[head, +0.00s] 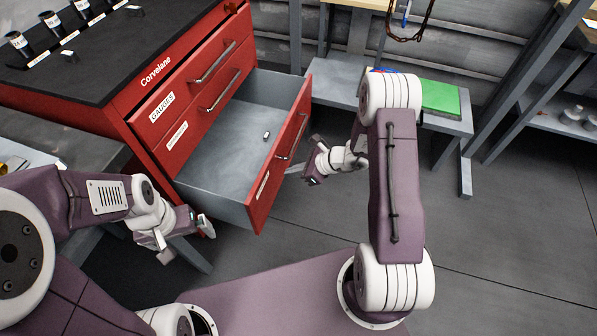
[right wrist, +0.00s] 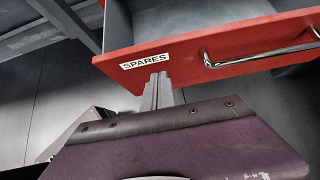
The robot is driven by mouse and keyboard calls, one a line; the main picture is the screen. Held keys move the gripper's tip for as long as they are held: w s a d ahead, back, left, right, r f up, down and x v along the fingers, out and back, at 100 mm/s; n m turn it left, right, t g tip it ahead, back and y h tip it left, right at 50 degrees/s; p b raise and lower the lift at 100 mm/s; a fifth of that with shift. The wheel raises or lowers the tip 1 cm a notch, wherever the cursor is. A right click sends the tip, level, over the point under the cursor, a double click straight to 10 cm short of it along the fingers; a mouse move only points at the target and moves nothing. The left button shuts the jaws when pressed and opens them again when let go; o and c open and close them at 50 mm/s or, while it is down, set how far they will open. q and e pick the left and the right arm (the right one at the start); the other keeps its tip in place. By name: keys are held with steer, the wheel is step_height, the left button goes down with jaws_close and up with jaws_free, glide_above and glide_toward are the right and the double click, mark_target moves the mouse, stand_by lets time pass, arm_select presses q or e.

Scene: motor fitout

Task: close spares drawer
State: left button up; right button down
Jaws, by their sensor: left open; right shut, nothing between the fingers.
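The spares drawer (head: 283,150) is the low, red-fronted drawer of the red cabinet, and it is pulled well out. Its grey inside shows one small pale item (head: 266,135). In the right wrist view its red front (right wrist: 185,66) carries a SPARES label (right wrist: 145,61) and a bar handle (right wrist: 262,54). My right gripper (right wrist: 158,88) is shut and empty, its fingertips at the front's lower edge just below the label; I cannot tell whether they touch. My left gripper (head: 206,222) is open and empty, left of the drawer's near corner.
The red cabinet (head: 145,110) has closed drawers above, and several dark cups (head: 50,22) stand on its black top. A grey bench (head: 345,95) with a green panel (head: 440,97) stands behind. The floor (head: 500,230) at right is clear.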

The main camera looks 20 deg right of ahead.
mark_target(266, 173)
steer(key=w+a, duration=0.1)
steer(key=w+a+f, duration=0.1)
steer(key=a, duration=0.1)
steer(key=w+a+f+b, duration=0.1)
steer(key=shift+a+f, duration=0.2)
steer(key=shift+a, duration=0.05)
arm_select(q)
steer(key=shift+f, duration=0.75)
arm_select(e)
steer(key=shift+w+a, duration=0.35)
steer(key=shift+a, duration=0.1)
steer(key=shift+a, duration=0.1)
